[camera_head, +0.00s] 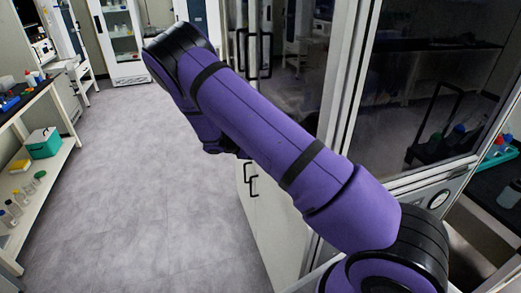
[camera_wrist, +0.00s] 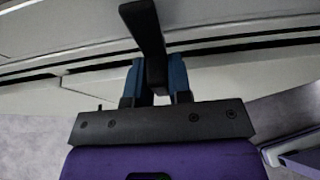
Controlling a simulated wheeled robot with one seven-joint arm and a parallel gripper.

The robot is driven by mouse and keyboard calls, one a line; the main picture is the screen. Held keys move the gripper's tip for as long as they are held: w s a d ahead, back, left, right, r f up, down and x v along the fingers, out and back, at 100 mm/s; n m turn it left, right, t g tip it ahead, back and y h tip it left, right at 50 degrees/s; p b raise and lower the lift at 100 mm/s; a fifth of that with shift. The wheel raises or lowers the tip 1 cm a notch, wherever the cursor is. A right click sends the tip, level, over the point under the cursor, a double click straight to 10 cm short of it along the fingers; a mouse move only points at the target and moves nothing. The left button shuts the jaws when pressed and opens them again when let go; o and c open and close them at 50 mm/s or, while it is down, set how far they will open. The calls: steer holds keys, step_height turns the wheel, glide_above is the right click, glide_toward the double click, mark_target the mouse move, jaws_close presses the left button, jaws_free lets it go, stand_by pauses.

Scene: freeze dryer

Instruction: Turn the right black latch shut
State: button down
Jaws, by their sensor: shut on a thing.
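In the wrist view, a black latch (camera_wrist: 147,28) sticks out from a pale grey-white panel crossed by a dark gap. It runs down toward me between the two blue fingers of my gripper (camera_wrist: 157,74). My gripper is shut on the latch, with one finger on each side. The latch's lower end lies between the fingers. In the head view my purple arm reaches up and to the left, and both my gripper and the latch are hidden there.
In the head view, a white-framed glass cabinet (camera_head: 343,80) stands close to my arm on the right. A bench (camera_head: 55,165) with a teal box (camera_head: 43,143) and bottles stands at the left. The grey floor (camera_head: 130,190) between is clear.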

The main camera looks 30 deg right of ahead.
steer(key=c, duration=1.1)
jaws_free()
steer(key=v, duration=1)
steer(key=shift+a+r, duration=0.15)
steer(key=shift+a, duration=0.2)
